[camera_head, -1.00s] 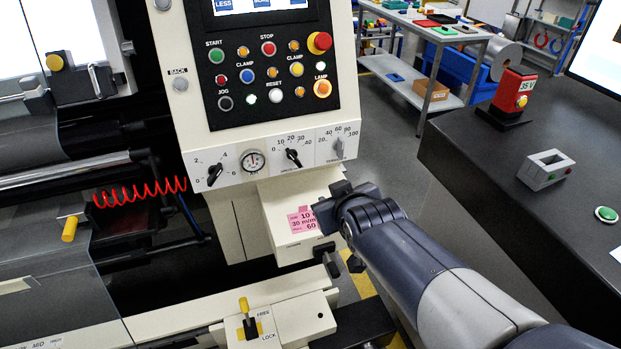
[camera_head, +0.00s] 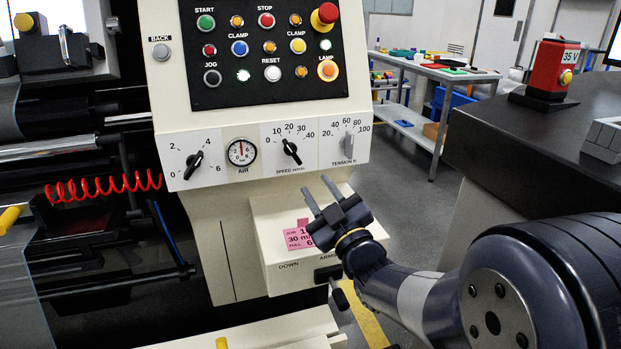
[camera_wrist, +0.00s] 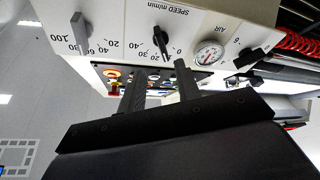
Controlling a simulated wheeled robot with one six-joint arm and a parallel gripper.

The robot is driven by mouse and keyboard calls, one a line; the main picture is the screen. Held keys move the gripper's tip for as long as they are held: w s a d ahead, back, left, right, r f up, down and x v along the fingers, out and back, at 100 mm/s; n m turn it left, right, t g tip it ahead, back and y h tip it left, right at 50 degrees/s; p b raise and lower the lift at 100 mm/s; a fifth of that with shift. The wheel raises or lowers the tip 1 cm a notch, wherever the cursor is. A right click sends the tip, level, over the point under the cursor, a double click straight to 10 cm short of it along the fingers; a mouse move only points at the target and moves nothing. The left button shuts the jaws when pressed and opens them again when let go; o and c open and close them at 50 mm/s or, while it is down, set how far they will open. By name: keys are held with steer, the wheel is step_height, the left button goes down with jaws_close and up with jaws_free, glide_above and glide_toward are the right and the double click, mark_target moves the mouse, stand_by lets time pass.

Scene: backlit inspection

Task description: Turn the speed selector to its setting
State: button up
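The speed selector (camera_head: 291,150) is a black knob on the machine's sloped white panel, under a scale from 0 to 40. Its upper end leans up and left, toward the 10 to 20 marks. It also shows, upside down, in the wrist view (camera_wrist: 160,41). A pink note (camera_head: 298,237) below reads "30 m" on its middle line; my gripper partly covers it. My gripper (camera_head: 317,186) is below and slightly right of the selector, not touching it. Its two fingers are apart and empty, and they also show in the wrist view (camera_wrist: 158,68).
A grey tension knob (camera_head: 348,145) is right of the selector. An air gauge (camera_head: 241,152) and another black knob (camera_head: 194,164) are to its left. A button panel (camera_head: 265,50) is above. A dark bench (camera_head: 480,150) stands at the right.

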mark_target(295, 157)
steer(key=x, duration=1)
steer(key=shift+w+a+r+p, duration=0.15)
steer(key=shift+w+a+p, duration=0.05)
steer(key=shift+a+p, duration=0.1)
steer(key=shift+c, duration=0.5)
jaws_close()
